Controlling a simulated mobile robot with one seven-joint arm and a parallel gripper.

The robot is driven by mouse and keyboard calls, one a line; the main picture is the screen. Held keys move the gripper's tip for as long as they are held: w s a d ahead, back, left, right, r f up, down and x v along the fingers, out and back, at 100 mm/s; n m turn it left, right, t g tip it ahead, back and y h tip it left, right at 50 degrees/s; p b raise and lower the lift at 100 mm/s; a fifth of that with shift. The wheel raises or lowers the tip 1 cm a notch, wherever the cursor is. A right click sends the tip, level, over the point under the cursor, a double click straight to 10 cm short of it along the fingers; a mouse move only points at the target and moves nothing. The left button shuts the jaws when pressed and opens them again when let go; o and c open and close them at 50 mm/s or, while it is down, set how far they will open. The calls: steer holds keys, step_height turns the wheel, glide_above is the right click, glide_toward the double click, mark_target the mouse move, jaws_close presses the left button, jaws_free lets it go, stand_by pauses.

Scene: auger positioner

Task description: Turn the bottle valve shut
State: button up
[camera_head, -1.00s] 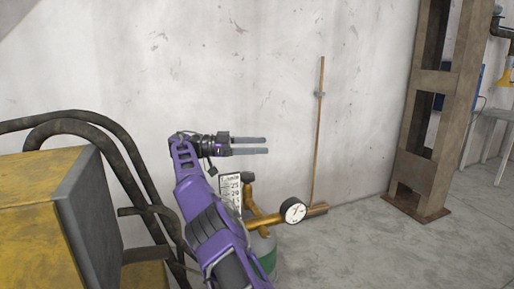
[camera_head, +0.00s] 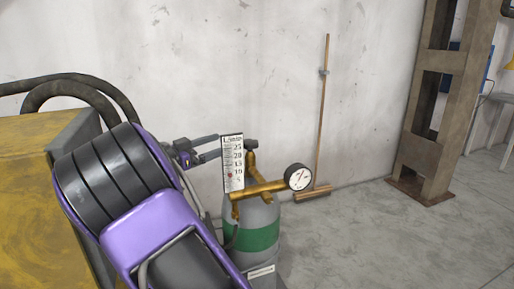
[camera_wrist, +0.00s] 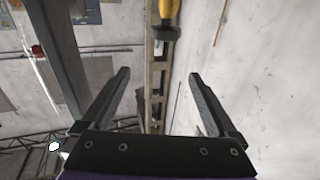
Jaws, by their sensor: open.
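The gas bottle (camera_head: 252,238) is grey with a green band and stands upright on the floor. A brass valve stem (camera_head: 250,163) rises from its top, capped by a dark knob (camera_head: 251,144). My gripper (camera_head: 221,146) is open and empty, left of the knob, its fingers pointing right towards it. The flow scale (camera_head: 233,165) partly covers the near finger's end. In the wrist view, a dark knob on a yellow stem (camera_wrist: 167,32), seemingly the valve, is beyond the open fingertips (camera_wrist: 160,76), slightly right of centre. No contact shows.
A brass regulator with a round gauge (camera_head: 298,177) juts right from the valve. A broom (camera_head: 324,110) leans on the wall behind. A yellow machine (camera_head: 35,190) with dark hoses is at left. A rusty steel column (camera_head: 433,110) stands at right; the floor between is clear.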

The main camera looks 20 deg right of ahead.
mark_target(257, 142)
step_height(257, 142, down, 3)
steer(key=s+a+n+t+y, duration=0.1)
steer(key=s+a+n+t, duration=0.1)
steer(key=x, duration=1.7)
steer(key=shift+f+p, duration=0.3)
steer(key=shift+f, duration=0.05)
steer(key=shift+w, duration=0.1)
steer(key=c, duration=1.4)
steer(key=shift+o, duration=0.2)
steer(key=shift+f, duration=0.1)
steer(key=shift+f+m+g+b, duration=0.1)
steer(key=shift+m+g+b, duration=0.2)
steer(key=shift+b, duration=0.15)
